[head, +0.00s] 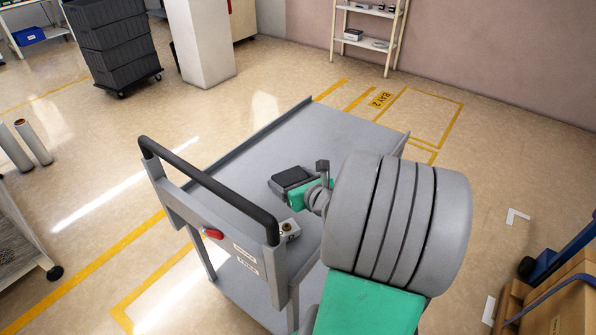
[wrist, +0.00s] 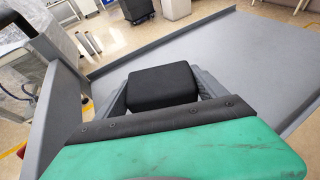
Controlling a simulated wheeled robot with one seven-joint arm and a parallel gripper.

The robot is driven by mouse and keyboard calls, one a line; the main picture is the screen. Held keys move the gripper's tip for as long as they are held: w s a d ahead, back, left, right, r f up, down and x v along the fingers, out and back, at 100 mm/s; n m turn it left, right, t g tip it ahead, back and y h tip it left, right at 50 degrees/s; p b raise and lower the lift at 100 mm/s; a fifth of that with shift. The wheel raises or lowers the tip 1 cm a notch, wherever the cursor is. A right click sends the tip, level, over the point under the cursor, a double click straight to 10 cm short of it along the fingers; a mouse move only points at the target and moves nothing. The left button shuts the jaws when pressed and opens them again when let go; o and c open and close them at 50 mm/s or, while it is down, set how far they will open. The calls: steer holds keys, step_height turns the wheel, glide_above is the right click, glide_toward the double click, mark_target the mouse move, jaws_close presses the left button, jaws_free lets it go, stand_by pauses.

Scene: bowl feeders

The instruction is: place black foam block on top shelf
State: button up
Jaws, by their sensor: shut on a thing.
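The black foam block (wrist: 162,84) is a dark rounded block between the two grey fingers of my gripper (wrist: 165,92) in the wrist view. In the head view the block (head: 290,177) shows at the tip of my gripper (head: 284,185), above the top shelf of a grey cart (head: 345,128). My gripper is shut on the block. The cart's top shelf also fills the right of the wrist view (wrist: 245,50). I cannot tell whether the block touches the shelf.
A small metal part (head: 289,229) sits near the cart's handle end. The black handle bar (head: 205,187) and raised side rims edge the cart. Most of the top shelf is bare. Stacked dark crates (head: 115,45) and a white pillar (head: 200,40) stand behind.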

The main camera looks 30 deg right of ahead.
mark_target(293, 175)
steer(key=w+d+f, duration=0.1)
steer(key=w, duration=0.1)
steer(key=w+d+f+b, duration=0.1)
steer(key=d+f, duration=0.1)
steer(key=shift+w+d, duration=0.1)
steer(key=shift+w, duration=0.25)
steer(key=w+d+f, duration=0.1)
steer(key=w+d+f+b, duration=0.1)
steer(key=f, duration=0.1)
steer(key=w+d+f, duration=0.1)
steer(key=d+f, duration=0.1)
steer(key=shift+w+f, duration=0.2)
steer(key=shift+w, duration=0.2)
steer(key=shift+w+d+f+b, duration=0.15)
steer(key=shift+f+b, duration=0.15)
steer(key=shift+f, duration=0.6)
steer(key=shift+d+f+b, duration=0.1)
steer(key=shift+f+b, duration=0.15)
steer(key=shift+f, duration=0.65)
steer(key=shift+f, duration=0.15)
steer(key=o, duration=1.4)
